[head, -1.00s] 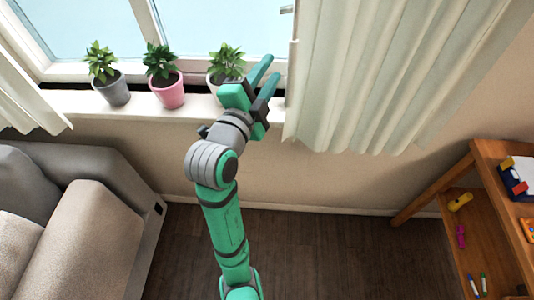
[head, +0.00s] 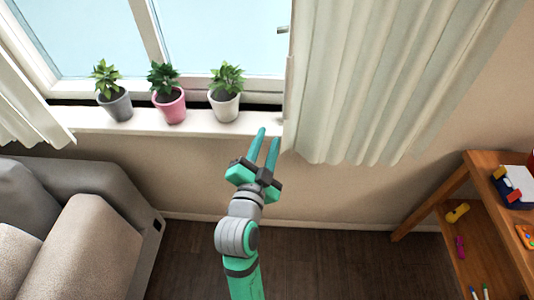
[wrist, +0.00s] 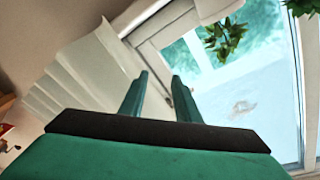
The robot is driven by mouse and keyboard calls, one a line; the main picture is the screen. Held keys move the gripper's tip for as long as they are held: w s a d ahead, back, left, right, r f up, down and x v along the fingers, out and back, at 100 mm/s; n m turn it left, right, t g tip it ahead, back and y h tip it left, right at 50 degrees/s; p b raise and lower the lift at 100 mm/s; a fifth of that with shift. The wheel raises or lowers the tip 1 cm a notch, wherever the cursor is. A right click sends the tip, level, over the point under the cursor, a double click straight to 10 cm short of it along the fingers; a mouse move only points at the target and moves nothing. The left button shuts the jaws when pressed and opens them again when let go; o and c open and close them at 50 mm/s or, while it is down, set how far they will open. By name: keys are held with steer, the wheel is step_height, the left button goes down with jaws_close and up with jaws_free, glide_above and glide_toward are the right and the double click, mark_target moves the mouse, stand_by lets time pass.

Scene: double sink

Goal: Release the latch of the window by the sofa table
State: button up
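The window (head: 215,35) stands behind the sill at the top of the head view. A small grey handle (head: 283,30), which looks like the latch, juts from its right frame beside the curtain. My gripper (head: 268,135) is below it, in front of the sill's right part, with its fingers pointing up toward the window. The two green fingers are apart with nothing between them, as the wrist view (wrist: 160,77) also shows. The gripper is clear of the handle. I cannot make out the latch surely in the wrist view.
Grey (head: 117,104), pink (head: 170,106) and white (head: 224,105) plant pots line the sill left of my gripper. A pale curtain (head: 385,80) hangs at right. A sofa (head: 85,245) is at left, a wooden shelf (head: 470,220) at right. Floor between is open.

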steer(key=f, duration=0.1)
steer(key=s+f+n, duration=0.1)
steer(key=shift+s+d+f+y, duration=0.2)
steer(key=shift+f+y, duration=0.1)
steer(key=shift+f, duration=0.1)
steer(key=shift+c, duration=0.6)
